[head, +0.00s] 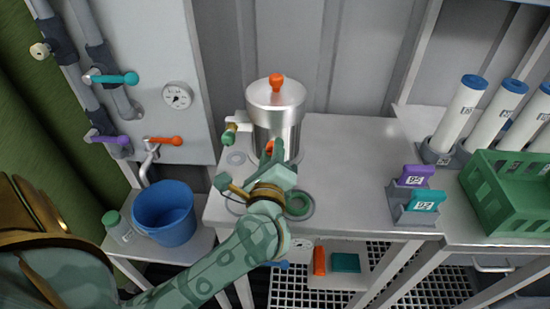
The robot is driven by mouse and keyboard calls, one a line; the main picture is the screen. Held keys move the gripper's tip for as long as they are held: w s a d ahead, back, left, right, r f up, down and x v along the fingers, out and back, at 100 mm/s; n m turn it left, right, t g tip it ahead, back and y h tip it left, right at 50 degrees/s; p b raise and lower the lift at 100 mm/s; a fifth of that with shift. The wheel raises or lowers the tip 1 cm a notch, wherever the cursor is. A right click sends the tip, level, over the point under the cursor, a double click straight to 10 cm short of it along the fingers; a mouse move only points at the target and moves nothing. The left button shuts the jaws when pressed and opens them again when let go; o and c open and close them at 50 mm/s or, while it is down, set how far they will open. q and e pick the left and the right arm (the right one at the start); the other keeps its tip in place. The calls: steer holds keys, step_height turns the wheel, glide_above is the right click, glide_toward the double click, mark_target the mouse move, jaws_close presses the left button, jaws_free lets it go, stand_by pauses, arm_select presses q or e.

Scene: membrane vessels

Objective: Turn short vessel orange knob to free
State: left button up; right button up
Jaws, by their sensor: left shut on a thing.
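The short vessel (275,112) is a silver cylinder with a lid, standing upright on the grey table. An orange knob (269,147) shows low on its front, mostly hidden by my left gripper (272,155). My left gripper is shut on this knob, its fingers pointing at the vessel's lower front. The knob's angle cannot be made out behind the fingers. A second orange knob (276,80) stands on top of the lid, untouched. A green-tipped side fitting (229,134) sticks out at the vessel's left. My right gripper is not in view.
A blue bucket (165,213) and a green-capped bottle (117,226) stand at the left below wall valves. Purple (415,176) and teal (427,200) tags, a green crate (510,190) and white tubes (462,112) are at the right. The table right of the vessel is clear.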

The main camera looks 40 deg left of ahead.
arm_select(q)
steer(key=shift+f+n+b, duration=0.1)
steer(key=shift+n+b, duration=0.45)
steer(key=shift+n, duration=0.15)
steer(key=o, duration=1)
